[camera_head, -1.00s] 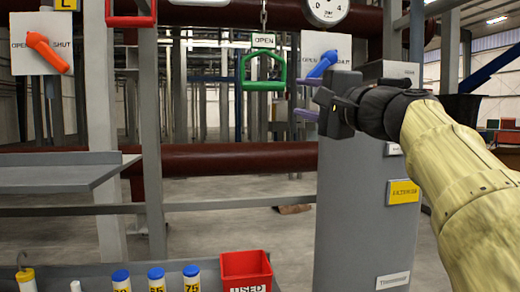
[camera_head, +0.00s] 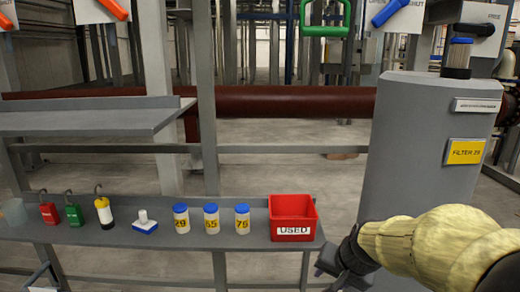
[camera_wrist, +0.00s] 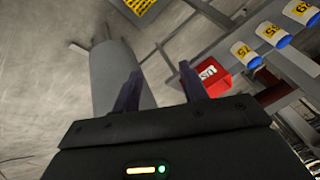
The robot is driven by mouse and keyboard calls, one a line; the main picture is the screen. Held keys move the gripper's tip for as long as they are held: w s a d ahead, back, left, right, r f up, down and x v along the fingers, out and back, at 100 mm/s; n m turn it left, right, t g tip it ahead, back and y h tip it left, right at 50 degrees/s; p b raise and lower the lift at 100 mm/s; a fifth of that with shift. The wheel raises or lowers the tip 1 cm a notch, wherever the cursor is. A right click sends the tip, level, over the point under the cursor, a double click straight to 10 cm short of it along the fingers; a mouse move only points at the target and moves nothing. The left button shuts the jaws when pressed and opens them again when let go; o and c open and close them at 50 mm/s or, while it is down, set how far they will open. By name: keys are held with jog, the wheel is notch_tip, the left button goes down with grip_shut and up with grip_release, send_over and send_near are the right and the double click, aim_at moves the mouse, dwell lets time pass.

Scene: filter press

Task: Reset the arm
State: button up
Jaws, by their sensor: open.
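My gripper (camera_head: 335,270) is low at the right in the head view, just right of and below the red USED bin. In the wrist view its two dark fingers (camera_wrist: 162,88) stand apart with nothing between them. My arm, in a yellowish sleeve, comes in from the lower right. The fingertips are partly cut off at the bottom edge of the head view.
A grey shelf (camera_head: 90,236) holds the red USED bin (camera_head: 293,217), several blue-capped filters (camera_head: 211,218), a blue-based stamp-like item (camera_head: 145,223) and tagged padlocks (camera_head: 72,213). A grey housing (camera_head: 415,150) labelled FILTER 79 stands behind my arm. Blue (camera_head: 391,10) and orange levers hang above.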

jog(key=s+f+n+g+h, duration=0.1)
jog(key=s+f+n+g, duration=0.1)
jog(key=s+f+n, duration=0.3)
jog(key=s+a+f, duration=0.1)
jog(key=s+f, duration=0.2)
jog(key=s, duration=0.2)
jog(key=shift+s+f+g+p, duration=0.2)
jog(key=shift+f+g+p, duration=0.1)
jog(key=shift+g+p, duration=0.1)
